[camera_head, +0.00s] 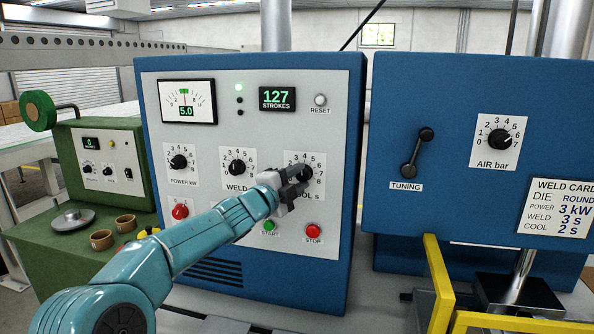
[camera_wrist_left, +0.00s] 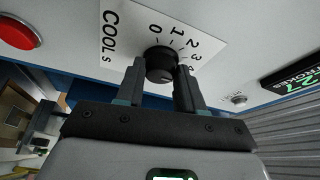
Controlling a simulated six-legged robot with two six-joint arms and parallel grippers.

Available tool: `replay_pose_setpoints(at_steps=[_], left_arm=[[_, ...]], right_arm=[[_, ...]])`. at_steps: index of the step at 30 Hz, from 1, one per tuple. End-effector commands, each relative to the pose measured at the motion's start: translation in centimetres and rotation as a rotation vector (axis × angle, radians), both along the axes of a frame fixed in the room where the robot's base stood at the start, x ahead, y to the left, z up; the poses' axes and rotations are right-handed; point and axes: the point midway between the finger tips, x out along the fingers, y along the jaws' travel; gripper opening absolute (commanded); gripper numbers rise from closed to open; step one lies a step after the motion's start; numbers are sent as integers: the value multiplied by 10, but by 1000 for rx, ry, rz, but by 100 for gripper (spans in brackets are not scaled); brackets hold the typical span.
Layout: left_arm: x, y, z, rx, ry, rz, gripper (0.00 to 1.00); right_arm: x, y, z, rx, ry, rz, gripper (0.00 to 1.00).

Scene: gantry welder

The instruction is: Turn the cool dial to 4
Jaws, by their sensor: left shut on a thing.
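The cool dial (camera_wrist_left: 161,60) is a round black knob on a white scale plate marked "COOL s" (camera_wrist_left: 120,37). In the wrist view, my left gripper (camera_wrist_left: 160,74) has one finger on each side of the knob and is shut on it. Numbers 0 to 4 show around the knob there; I cannot read its setting clearly. In the head view, my left gripper (camera_head: 299,178) covers much of the cool dial and part of its label. My right gripper is not in view.
The weld dial (camera_head: 237,168) and power dial (camera_head: 179,162) sit left of the cool dial. Below are the green start button (camera_head: 270,226) and red stop button (camera_head: 313,231). A blue tuning unit (camera_head: 440,120) stands at right, with a yellow frame (camera_head: 438,285) below.

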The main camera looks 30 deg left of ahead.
Motion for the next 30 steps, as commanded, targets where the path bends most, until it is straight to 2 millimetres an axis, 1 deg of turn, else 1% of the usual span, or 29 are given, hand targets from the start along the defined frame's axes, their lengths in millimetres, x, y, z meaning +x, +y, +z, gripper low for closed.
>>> replay_pose_setpoints(at_steps=[1,6,20,21,23,24,30], left_arm=[[0,0,3,15,2,0,7],[0,0,3,51,10,0,7],[0,0,2,63,13,0,7],[0,0,2,63,13,0,40],[0,0,2,63,13,0,60],[0,0,2,63,13,0,63],[0,0,1,63,14,-1,63]], right_arm=[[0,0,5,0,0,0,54],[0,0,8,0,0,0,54],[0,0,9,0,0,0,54],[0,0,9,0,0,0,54],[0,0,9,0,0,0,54],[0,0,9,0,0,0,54],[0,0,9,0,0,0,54]])
